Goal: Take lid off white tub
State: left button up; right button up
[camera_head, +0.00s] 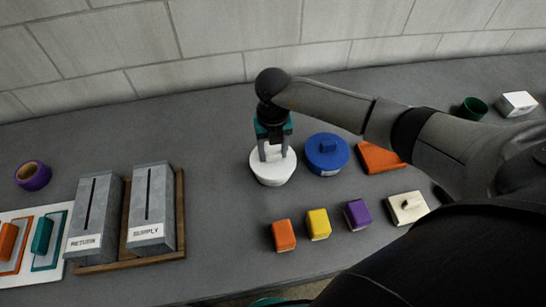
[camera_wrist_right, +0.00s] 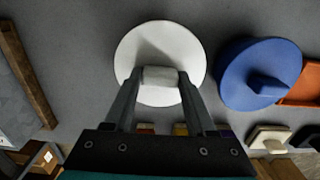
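The white tub (camera_head: 273,178) stands on the grey bench near the middle of the head view, with its round white lid (camera_wrist_right: 160,42) on top. The lid's block-shaped white handle (camera_wrist_right: 160,77) shows in the right wrist view. My right gripper (camera_head: 272,155) reaches down over the lid. Its two fingers (camera_wrist_right: 160,84) sit on either side of the handle, close against it with no clear gap. Whether the lid has lifted from the tub cannot be made out. My left gripper is not clearly in view; only a teal patch shows at the bottom edge of the head view.
A blue lidded tub (camera_head: 326,155) stands close right of the white tub. An orange item (camera_head: 380,158) and a cream block (camera_head: 407,208) lie farther right. Orange (camera_head: 283,235), yellow (camera_head: 318,224) and purple (camera_head: 357,214) blocks lie in front. Grey SUPPLY (camera_head: 150,208) and RETURN boxes (camera_head: 92,216) stand left.

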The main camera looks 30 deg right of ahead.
jog(key=c, duration=0.8)
jog(key=shift+r, duration=0.15)
